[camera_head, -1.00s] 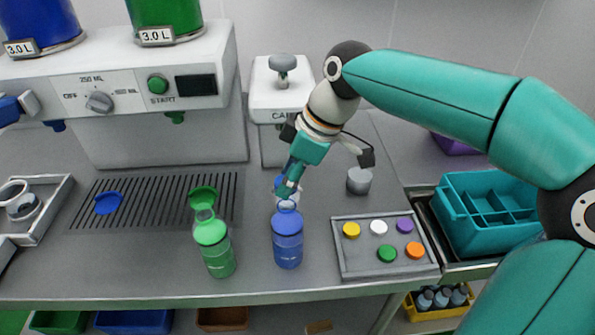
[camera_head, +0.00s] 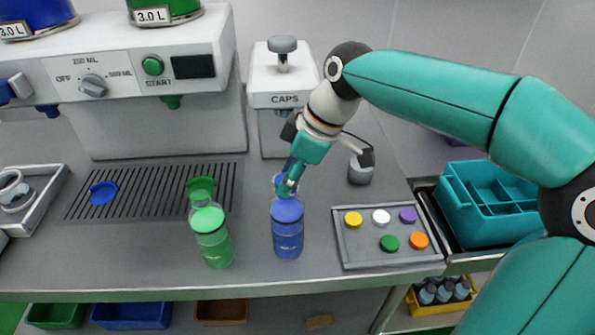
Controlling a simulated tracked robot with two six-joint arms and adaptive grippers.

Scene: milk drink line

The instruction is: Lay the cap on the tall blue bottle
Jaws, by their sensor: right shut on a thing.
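A bit of blue (camera_head: 279,181) shows beside the fingertips. The fingers hide most of it, and I cannot tell whether it touches the bottle's mouth. My left gripper is not in view.
A green bottle (camera_head: 212,245) stands close left of the blue one. A cap tray (camera_head: 365,258) with several coloured caps lies to the right. The caps press (camera_head: 284,98) stands behind, a grey cylinder (camera_head: 360,172) beside it. A teal crate (camera_head: 475,237) is far right.

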